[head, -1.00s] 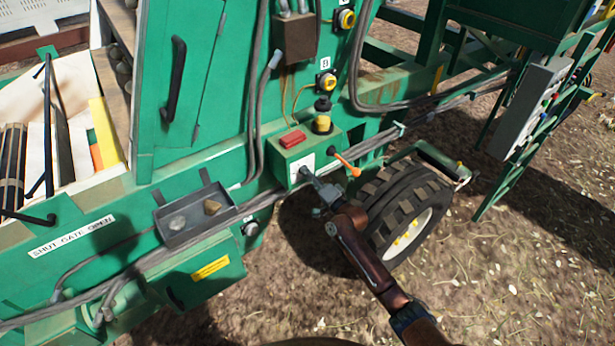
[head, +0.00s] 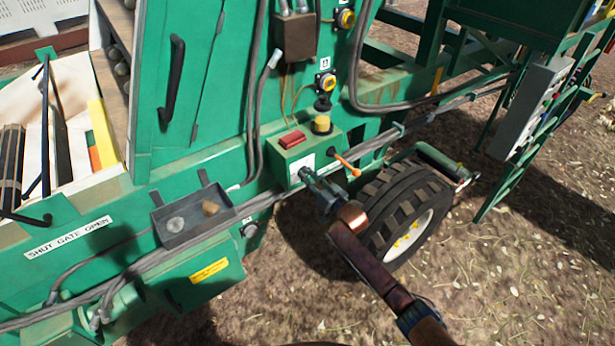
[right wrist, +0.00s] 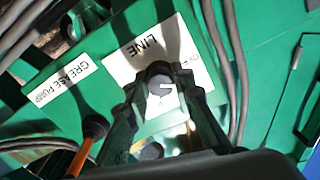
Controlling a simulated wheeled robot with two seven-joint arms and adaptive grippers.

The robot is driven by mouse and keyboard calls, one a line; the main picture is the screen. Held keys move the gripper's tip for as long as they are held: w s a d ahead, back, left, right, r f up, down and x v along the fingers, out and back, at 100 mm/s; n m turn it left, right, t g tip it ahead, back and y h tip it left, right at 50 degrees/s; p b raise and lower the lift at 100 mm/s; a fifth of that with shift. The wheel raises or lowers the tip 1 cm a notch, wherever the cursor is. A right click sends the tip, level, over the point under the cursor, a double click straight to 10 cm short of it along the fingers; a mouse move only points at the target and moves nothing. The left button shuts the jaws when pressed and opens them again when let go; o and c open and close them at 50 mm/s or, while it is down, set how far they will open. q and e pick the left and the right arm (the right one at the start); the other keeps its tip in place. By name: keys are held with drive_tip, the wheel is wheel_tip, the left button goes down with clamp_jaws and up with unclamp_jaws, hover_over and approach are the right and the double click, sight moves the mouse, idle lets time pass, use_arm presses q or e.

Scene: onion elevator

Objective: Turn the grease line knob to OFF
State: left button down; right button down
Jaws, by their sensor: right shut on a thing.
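The green grease box (head: 298,153) is on the machine's side, with a red cover on top and a white label on its front. In the right wrist view its white label (right wrist: 135,60) appears upside down and reads "LINE", with "OF…" partly visible at the right. A second label (right wrist: 62,83) reads "GREASE PUMP". My left gripper is out of view.
An orange-handled lever (head: 346,163) sticks out just right of the gripper. A tyre (head: 405,205) stands below and right. A small grey tray (head: 190,217) hangs left of the box. Grey hoses run along the machine's side. Open dirt ground lies at the lower right.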

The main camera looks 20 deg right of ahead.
drive_tip(key=n, duration=0.5)
drive_tip(key=shift+f+n+b, duration=0.15)
drive_tip(key=shift+n+b, duration=0.2)
drive_tip(key=shift+n, duration=0.05)
idle(0.4)
drive_tip(key=c, duration=1.7)
unclamp_jaws()
drive_tip(key=shift+o, duration=0.2)
drive_tip(key=shift+s+d, duration=0.1)
drive_tip(key=v, duration=1.1)
drive_tip(key=shift+s+d, duration=0.15)
drive_tip(key=shift+s, duration=0.25)
